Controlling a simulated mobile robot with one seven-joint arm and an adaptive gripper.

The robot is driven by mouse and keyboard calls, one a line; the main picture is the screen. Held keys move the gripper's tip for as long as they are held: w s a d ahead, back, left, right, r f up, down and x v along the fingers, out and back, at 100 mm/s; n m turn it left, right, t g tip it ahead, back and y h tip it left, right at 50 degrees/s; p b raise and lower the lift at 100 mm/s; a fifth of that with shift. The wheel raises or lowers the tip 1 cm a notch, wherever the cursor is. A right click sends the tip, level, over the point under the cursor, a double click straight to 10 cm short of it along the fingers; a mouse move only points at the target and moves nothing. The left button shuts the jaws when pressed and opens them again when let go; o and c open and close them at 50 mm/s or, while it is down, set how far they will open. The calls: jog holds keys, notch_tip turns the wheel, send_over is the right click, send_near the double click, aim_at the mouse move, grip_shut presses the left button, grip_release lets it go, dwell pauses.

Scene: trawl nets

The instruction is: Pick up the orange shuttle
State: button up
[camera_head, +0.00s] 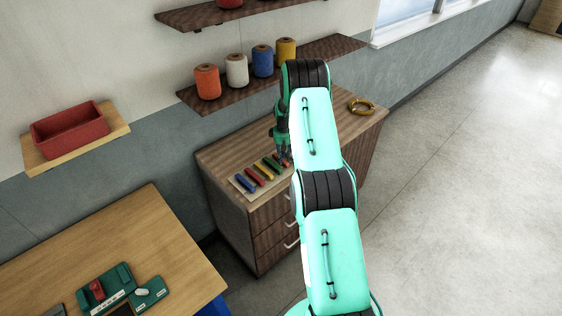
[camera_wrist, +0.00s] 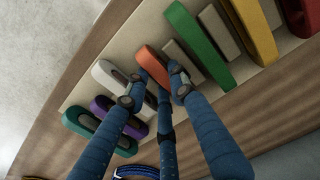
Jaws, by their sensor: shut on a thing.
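The orange shuttle (camera_wrist: 152,62) lies in the wrist view between the fingers of my gripper (camera_wrist: 156,90), which is shut on it. The fingers cover its lower part. It sits within the row of shuttles over a pale board (camera_wrist: 128,42); I cannot tell whether it touches the board. In the head view my gripper (camera_head: 284,158) reaches down at the right end of the visible row, and the orange shuttle cannot be made out there.
A white shuttle (camera_wrist: 108,74) lies left of the orange one, a green shuttle (camera_wrist: 196,45) to its right. Purple, yellow and red shuttles lie further out. The board rests on a wooden cabinet (camera_head: 222,158) below a shelf (camera_head: 222,98) with several thread spools. A yellow ring (camera_head: 361,106) lies behind.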

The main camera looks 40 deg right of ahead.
aim_at(284, 160)
jog(key=shift+r, duration=0.2)
jog(key=shift+r, duration=0.85)
jog(key=shift+s+a+r+b, duration=0.1)
jog(key=shift+r+b, duration=0.1)
jog(key=shift+r, duration=0.2)
jog(key=shift+s+a+r+b, duration=0.1)
jog(key=shift+r+b, duration=0.1)
jog(key=shift+r, duration=0.15)
jog(key=s+a+r+b, duration=0.1)
jog(key=s+a, duration=0.7)
jog(key=s, duration=0.4)
jog(key=shift+s+a+r, duration=0.25)
jog(key=shift+s+a, duration=0.1)
